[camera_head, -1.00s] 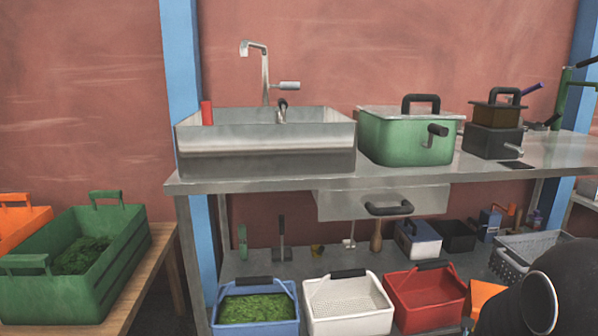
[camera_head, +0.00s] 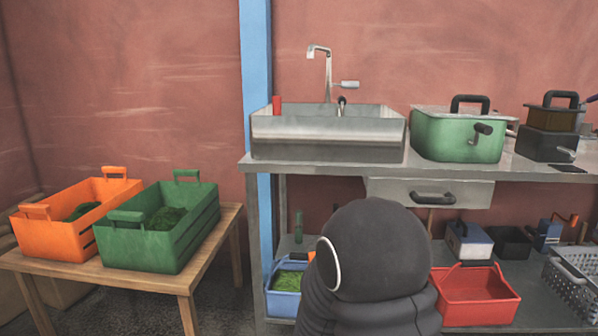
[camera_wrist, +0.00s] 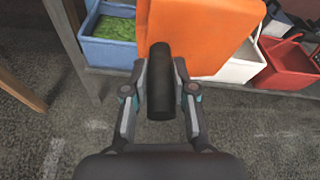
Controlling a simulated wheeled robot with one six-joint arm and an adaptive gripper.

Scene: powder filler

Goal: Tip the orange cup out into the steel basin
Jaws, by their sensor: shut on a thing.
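The orange cup (camera_wrist: 205,35) fills the upper middle of the wrist view, with its black handle (camera_wrist: 160,95) toward me. My gripper (camera_wrist: 160,72) is shut on this handle, one finger on each side. The cup's inside does not show. In the head view my arm hides nearly all of the cup and my gripper; only a small orange patch shows beside the arm. The steel basin (camera_head: 328,150) stands on the metal bench under a tap (camera_head: 328,75), above and behind my arm. The cup is apart from it.
A green lidded pot (camera_head: 457,138) stands right of the basin. Below are a blue bin (camera_head: 283,304) with green contents and a red bin (camera_head: 478,297). Left, a wooden table (camera_head: 150,283) bears orange (camera_head: 55,240) and green (camera_head: 140,248) crates. A blue post (camera_head: 256,60) rises beside the basin.

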